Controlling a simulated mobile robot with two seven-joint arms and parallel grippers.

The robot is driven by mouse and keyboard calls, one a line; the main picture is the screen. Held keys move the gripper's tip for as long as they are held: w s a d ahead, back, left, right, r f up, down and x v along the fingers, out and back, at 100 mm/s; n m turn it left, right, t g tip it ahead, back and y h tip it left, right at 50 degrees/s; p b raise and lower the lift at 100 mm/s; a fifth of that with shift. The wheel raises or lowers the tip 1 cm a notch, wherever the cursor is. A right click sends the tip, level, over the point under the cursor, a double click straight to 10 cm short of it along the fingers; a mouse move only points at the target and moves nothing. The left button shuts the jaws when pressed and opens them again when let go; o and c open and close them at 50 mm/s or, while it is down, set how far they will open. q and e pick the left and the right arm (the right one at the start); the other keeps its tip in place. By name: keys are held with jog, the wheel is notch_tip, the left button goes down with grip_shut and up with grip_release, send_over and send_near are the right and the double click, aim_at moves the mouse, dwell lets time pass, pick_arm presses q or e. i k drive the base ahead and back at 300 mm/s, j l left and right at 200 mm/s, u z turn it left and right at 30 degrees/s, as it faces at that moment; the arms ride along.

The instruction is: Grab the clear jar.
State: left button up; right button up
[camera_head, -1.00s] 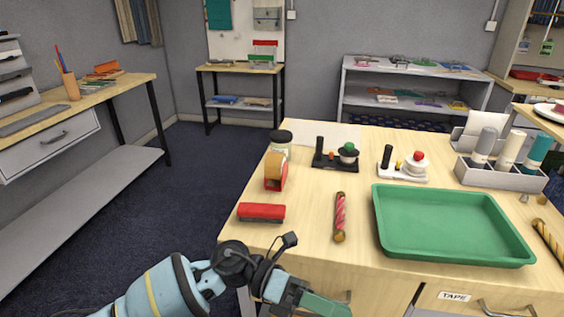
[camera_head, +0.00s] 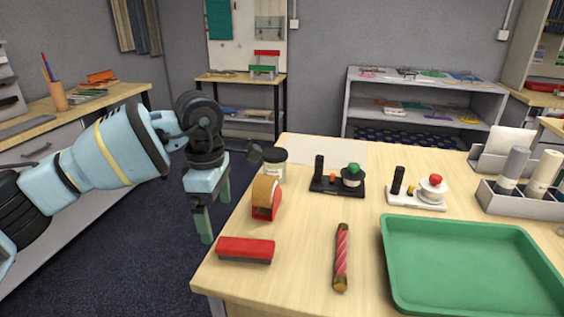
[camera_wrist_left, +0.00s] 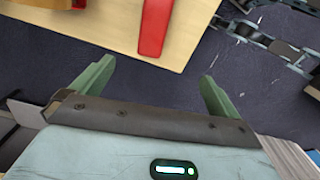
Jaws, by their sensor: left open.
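The clear jar (camera_head: 274,165) with a black lid stands upright at the far left corner of the table, behind the orange tape dispenser. Its lower part is partly hidden by the dispenser. My left gripper (camera_head: 215,215) hangs off the table's left edge with its green fingers pointing down, left of and nearer than the jar. It is open and empty. In the left wrist view its two green fingers (camera_wrist_left: 158,85) are spread apart over the dark floor and the table's edge. The jar cannot be made out there. My right gripper is not in view.
The tape dispenser (camera_head: 266,197) and red stapler (camera_head: 245,249) stand along the table's left side. The table's (camera_head: 300,225) left middle is bare.

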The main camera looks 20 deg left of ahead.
aim_at(278, 170)
jog(key=i, duration=1.15)
